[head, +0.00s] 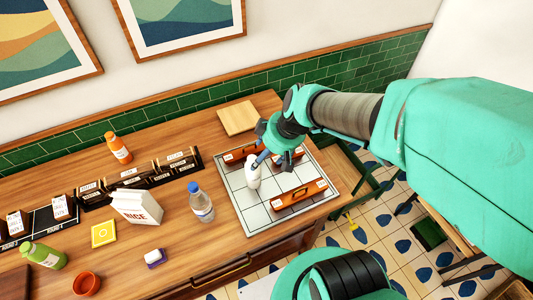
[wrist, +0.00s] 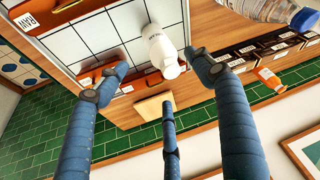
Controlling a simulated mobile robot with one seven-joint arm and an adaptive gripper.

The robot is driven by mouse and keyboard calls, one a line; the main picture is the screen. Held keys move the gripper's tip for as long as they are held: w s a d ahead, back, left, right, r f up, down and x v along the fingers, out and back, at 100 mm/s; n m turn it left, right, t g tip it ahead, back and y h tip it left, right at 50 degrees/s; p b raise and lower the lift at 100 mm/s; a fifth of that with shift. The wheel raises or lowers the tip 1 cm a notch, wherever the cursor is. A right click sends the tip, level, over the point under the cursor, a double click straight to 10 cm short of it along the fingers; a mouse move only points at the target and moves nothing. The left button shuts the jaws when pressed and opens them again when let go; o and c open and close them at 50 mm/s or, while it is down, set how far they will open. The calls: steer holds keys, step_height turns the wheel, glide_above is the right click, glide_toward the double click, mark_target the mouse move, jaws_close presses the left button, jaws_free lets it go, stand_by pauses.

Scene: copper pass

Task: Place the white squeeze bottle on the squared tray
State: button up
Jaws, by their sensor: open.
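The white squeeze bottle (head: 253,176) stands on the squared tray (head: 251,217), a white board with dark grid lines. It looks upright, with its top toward my gripper. In the wrist view the bottle (wrist: 160,46) is between and beyond my fingertips, over the tray's squares (wrist: 110,35). My gripper (head: 268,157) is open just behind and right of the bottle's top. In the wrist view its blue fingers (wrist: 160,78) are spread apart, with no finger clearly closed on the bottle. Whether any finger touches it I cannot tell.
Orange labelled holders (head: 300,194) sit on the tray around the bottle. A clear water bottle (head: 201,205) and a rice box (head: 137,207) stand left of it. A wooden board (head: 238,118) lies behind. Dark labelled racks (head: 176,163) line the back. Bare wood shows front left.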

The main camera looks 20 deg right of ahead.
steer(key=s+r+m+t+h, duration=0.1)
steer(key=s+r+m, duration=0.1)
steer(key=s+r, duration=0.4)
steer(key=s+a+r+m+h, duration=0.1)
steer(key=s+r+m, duration=0.2)
steer(key=r, duration=1.2)
steer(key=s, duration=0.3)
steer(key=shift+s+a+t, duration=0.15)
steer(key=shift+s+t, duration=0.05)
steer(key=shift+t, duration=0.2)
steer(key=shift+f+b, duration=0.4)
steer(key=shift+b, duration=0.05)
